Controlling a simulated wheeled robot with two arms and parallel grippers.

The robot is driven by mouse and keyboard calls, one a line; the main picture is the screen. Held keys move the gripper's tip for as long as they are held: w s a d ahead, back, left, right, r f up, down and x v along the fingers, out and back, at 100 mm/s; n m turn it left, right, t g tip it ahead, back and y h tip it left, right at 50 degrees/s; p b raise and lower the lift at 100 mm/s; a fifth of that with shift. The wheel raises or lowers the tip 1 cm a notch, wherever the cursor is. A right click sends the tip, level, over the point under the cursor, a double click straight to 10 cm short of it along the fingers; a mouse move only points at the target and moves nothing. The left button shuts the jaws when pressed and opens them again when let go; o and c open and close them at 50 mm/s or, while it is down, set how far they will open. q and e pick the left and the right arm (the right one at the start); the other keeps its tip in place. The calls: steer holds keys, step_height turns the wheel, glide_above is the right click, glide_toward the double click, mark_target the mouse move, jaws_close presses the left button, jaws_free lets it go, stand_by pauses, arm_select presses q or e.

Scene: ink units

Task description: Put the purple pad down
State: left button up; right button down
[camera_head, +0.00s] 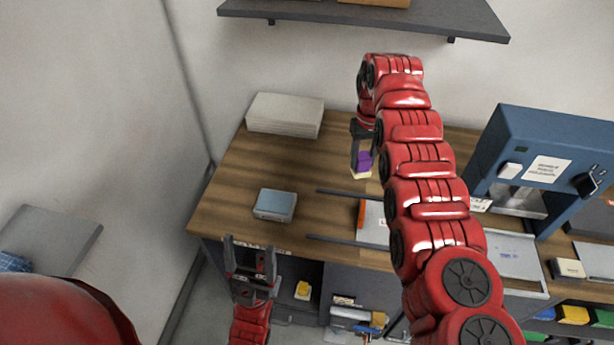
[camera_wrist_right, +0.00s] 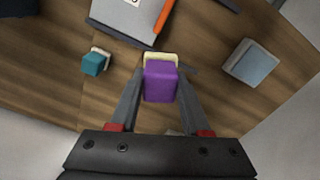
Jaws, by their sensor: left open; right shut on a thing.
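The purple pad (camera_wrist_right: 160,84) is a small purple block with a cream-coloured end. My right gripper (camera_wrist_right: 157,92) is shut on it, with one finger on each side. In the head view the purple pad (camera_head: 364,160) shows below the right gripper (camera_head: 361,150), over the wooden worktop (camera_head: 240,185). I cannot tell whether the pad touches the worktop. My left gripper (camera_head: 250,262) is open and empty, in front of the worktop's front edge.
A blue-grey box (camera_head: 275,205) sits on the worktop at the left. A white paper stack (camera_head: 285,114) stands at the back. A teal block (camera_wrist_right: 95,63) shows in the wrist view. A blue machine (camera_head: 545,150) stands at the right. A dark shelf (camera_head: 370,14) hangs above.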

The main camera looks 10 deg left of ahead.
steer(key=shift+a, duration=0.1)
steer(key=shift+s+a+f+n, duration=0.1)
steer(key=shift+a+f+n, duration=0.1)
steer(key=shift+a, duration=0.25)
steer(key=shift+s+a+f+n, duration=0.1)
steer(key=shift+a+f, duration=0.1)
steer(key=shift+a, duration=0.2)
steer(key=shift+s+a+f+n, duration=0.15)
steer(key=shift+a+f, duration=0.05)
steer(key=shift+a, duration=0.3)
steer(key=shift+s+a+f+n, duration=0.1)
steer(key=shift+s+a+f, duration=0.05)
steer(key=shift+a, duration=0.3)
steer(key=shift+s+a+f+n, duration=0.15)
steer(key=shift+a+f, duration=0.05)
steer(key=shift+a, duration=0.3)
steer(key=shift+s+a, duration=0.2)
steer(key=shift+s, duration=0.05)
steer(key=shift+a+f, duration=0.2)
steer(key=shift+f, duration=0.05)
steer(key=shift+w+a+f, duration=0.1)
steer(key=shift+w, duration=0.05)
steer(key=shift+s+a, duration=0.15)
steer(key=shift+s, duration=0.05)
